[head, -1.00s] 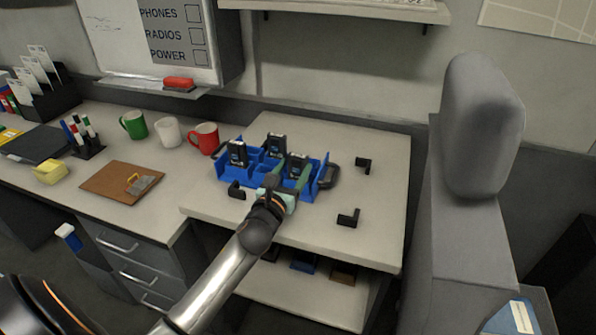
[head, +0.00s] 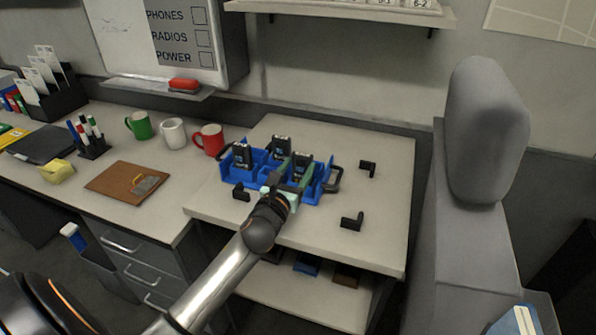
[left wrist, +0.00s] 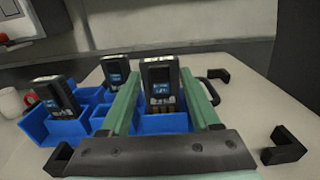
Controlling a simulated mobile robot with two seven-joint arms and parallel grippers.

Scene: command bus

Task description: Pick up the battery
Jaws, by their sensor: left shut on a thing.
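Several black batteries with blue-and-white labels stand upright at the blue tray (head: 232,168). My left gripper (head: 297,170) is shut on the front right battery (head: 301,161), with a green finger on each side. The left wrist view shows this battery (left wrist: 160,82) upright between the fingers, with gold contacts near its bottom. Its lower end is at the tray compartment, and I cannot tell whether it is clear of the tray floor. The other two batteries, the left one (head: 242,156) and the back one (head: 280,148), stand in the tray. My right gripper is not in view.
Black corner brackets (head: 352,221) are on the light table (head: 385,240) around the tray. The tray has dark side handles (head: 334,178). A red mug (head: 209,139) stands close to its left. A grey seat (head: 480,150) rises on the right.

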